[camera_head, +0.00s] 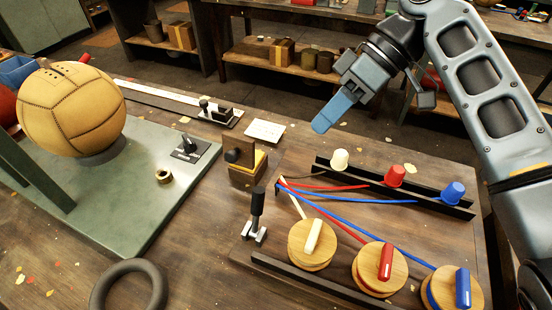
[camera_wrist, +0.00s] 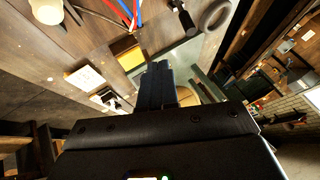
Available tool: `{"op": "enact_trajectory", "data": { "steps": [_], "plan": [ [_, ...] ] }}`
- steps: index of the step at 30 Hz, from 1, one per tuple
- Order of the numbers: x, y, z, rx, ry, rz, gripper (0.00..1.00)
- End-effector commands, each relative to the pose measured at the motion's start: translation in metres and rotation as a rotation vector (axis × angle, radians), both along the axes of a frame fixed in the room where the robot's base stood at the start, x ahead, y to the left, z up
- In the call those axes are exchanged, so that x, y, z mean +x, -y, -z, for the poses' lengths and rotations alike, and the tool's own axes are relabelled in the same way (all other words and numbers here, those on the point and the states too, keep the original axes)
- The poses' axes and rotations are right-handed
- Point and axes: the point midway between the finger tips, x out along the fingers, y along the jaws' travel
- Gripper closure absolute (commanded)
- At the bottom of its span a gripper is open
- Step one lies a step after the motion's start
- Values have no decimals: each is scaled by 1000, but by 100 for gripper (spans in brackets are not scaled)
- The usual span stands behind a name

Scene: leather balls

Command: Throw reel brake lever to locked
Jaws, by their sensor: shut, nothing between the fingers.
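A lever with a black handle (camera_head: 257,204) stands upright on a small metal bracket at the left edge of the reel board; I take it as the reel brake lever. In the wrist view its dark handle (camera_wrist: 184,19) shows near the top. Three wooden reels with a white (camera_head: 313,236), a red (camera_head: 385,262) and a blue handle (camera_head: 463,288) lie to its right. My gripper (camera_head: 321,126) is shut and empty, its blue fingers in the air above the far part of the table, well away from the lever. The fingers also show in the wrist view (camera_wrist: 157,72).
A wooden block with a black knob (camera_head: 240,165) stands behind the lever. White, red and blue cones stand on a black rail (camera_head: 420,195), with cords running to the reels. A leather ball (camera_head: 70,108) sits on a green plate at left. A dark ring (camera_head: 128,285) lies in front.

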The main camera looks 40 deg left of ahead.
Motion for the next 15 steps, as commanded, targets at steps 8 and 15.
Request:
{"op": "enact_trajectory", "data": {
  "steps": [8,15],
  "plan": [
    [-17,-12,24,-4,-3,-3,100],
    [-41,-29,61,-4,-4,-2,100]
  ]
}}
